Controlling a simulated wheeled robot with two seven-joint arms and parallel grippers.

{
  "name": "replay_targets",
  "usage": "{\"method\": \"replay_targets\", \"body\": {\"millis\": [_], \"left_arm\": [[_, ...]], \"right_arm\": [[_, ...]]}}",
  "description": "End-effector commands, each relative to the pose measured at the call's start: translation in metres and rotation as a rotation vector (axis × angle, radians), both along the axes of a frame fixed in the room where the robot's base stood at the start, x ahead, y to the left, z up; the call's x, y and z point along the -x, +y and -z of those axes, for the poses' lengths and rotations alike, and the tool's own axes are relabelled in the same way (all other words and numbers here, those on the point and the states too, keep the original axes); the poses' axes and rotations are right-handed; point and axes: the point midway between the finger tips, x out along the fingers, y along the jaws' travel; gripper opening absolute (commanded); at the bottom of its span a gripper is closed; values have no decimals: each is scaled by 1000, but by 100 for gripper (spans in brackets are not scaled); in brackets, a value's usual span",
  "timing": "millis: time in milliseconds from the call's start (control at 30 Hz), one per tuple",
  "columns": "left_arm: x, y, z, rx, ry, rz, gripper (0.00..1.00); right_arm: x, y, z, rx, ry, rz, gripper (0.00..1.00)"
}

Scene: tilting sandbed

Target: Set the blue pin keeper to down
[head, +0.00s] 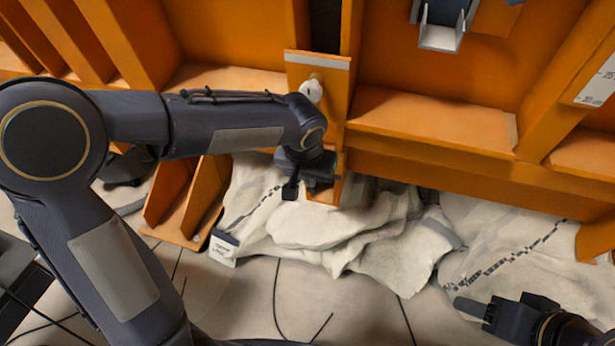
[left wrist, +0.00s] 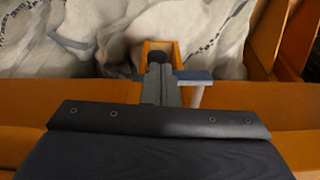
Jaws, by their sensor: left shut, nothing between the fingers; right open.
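My left gripper (head: 291,190) is shut and empty, low in front of the orange upright plate. In the left wrist view its fingers (left wrist: 160,88) are together over a narrow orange part. A flat blue-grey bar (left wrist: 194,75) with a pale post below it is just right of the fingers; it may be the blue pin keeper, but I cannot tell, nor whether it touches them. In the head view my gripper and wrist hide that spot. My right gripper (head: 474,308) is open at the lower right, away from the orange frame.
A white round knob (head: 311,91) is on the orange plate (head: 336,72) above my left wrist. A grey bracket (head: 440,36) is fixed at the upper right. Pale sandbags (head: 320,225) lie below the orange ledge. Thin dark cables run over the floor.

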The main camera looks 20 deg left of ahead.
Motion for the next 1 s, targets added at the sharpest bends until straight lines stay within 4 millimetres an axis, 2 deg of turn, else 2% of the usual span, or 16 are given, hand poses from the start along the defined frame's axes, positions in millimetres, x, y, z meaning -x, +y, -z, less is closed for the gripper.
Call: {"method": "replay_targets", "body": {"millis": [267, 800, 1000], "left_arm": [[-1, -6, 8, -99, -4, -12, 0], [-5, -16, 32, -465, -16, -78, 0], [-6, -15, 36, -457, -16, -81, 0]], "right_arm": [[0, 0, 10, 0, 0, 0, 55], [0, 0, 35, 0, 0, 0, 55], [0, 0, 39, 0, 0, 0, 55]]}}
